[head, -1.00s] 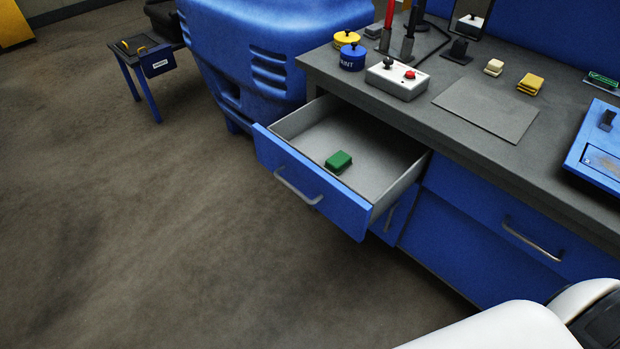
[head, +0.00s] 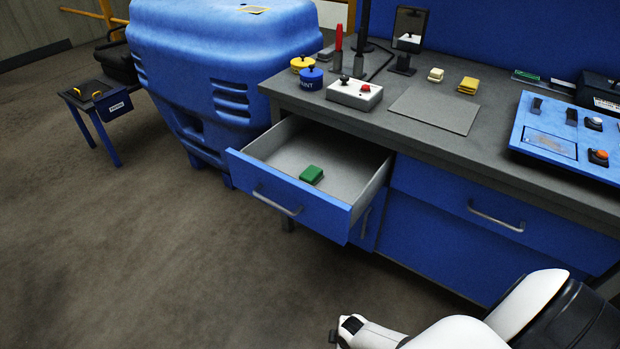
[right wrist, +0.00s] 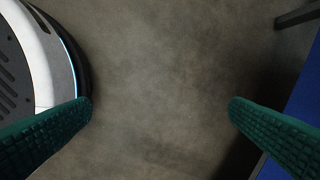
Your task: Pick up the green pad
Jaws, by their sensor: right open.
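The green pad (head: 311,174) lies on the floor of the open drawer (head: 345,215), close to its front panel, in the head view. My right arm comes in at the bottom right of the head view, with its gripper end (head: 350,326) low in front of the cabinet, well apart from the pad. In the right wrist view my right gripper (right wrist: 160,115) has its two green-lined fingers wide apart with only bare floor between them. The pad is not in the wrist view. My left gripper is in neither view.
The drawer sticks out from a blue cabinet under a grey worktop (head: 390,145). On the worktop are a white control box (head: 354,94), a blue paint tin (head: 311,79), yellow pads (head: 468,86) and a blue panel (head: 560,130). A blue machine (head: 235,80) stands left of it. The floor in front is clear.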

